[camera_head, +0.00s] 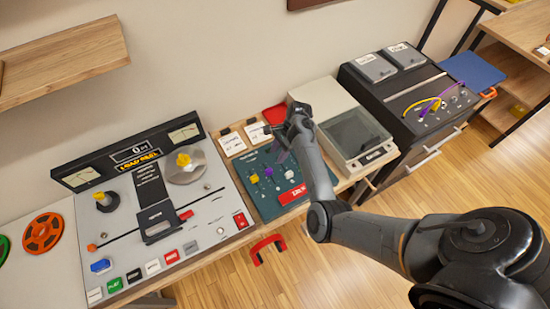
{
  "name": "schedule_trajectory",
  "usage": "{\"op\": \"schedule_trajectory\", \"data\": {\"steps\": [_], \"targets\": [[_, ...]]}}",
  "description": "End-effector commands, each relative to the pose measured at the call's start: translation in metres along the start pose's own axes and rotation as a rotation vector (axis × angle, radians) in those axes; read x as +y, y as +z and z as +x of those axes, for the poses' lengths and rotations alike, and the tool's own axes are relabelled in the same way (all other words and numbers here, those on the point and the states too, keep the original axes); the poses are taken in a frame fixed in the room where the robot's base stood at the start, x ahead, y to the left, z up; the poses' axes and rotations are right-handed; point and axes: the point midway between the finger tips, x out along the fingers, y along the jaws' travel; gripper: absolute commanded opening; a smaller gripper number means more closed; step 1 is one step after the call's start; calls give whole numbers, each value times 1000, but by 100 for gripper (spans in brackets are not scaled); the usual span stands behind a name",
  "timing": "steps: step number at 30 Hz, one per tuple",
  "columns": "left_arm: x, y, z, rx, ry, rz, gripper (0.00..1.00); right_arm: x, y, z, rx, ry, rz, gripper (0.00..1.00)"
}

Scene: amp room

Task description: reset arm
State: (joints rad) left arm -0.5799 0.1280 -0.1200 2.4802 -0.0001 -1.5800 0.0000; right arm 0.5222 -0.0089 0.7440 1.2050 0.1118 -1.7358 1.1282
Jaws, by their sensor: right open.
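My right arm comes in from the lower right and reaches over the bench. My right gripper (281,150) is above the dark teal panel (266,202), near its top edge, and points away from me. Its jaws are open, and I see nothing between them. The arm hides part of the panel's right side. The panel carries a yellow knob, a purple knob, further small knobs and a red label. My left gripper is not in view.
A tape machine (150,210) with reels and coloured buttons stands left of the panel. A beige box with a dark window (356,132) and a black patch unit (408,90) with cables stand to the right. A wooden shelf (65,60) juts out at the upper left. A red handle (268,247) sticks out in front.

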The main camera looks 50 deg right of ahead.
Motion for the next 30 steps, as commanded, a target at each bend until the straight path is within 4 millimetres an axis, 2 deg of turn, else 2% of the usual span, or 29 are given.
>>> {"op": "schedule_trajectory", "data": {"steps": [6, 18, 22, 26, 30], "targets": [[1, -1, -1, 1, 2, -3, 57, 0, 0, -11, 0, 0, -2, 45], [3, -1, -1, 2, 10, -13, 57, 0, 0, -11, 1, -1, -2, 45], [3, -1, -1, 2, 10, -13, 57, 4, -6, -12, 30, -6, -31, 45], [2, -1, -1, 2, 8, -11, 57, 19, -22, -16, 125, -15, -147, 45], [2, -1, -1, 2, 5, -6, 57, 48, -36, -23, 291, -8, -410, 45]]}}
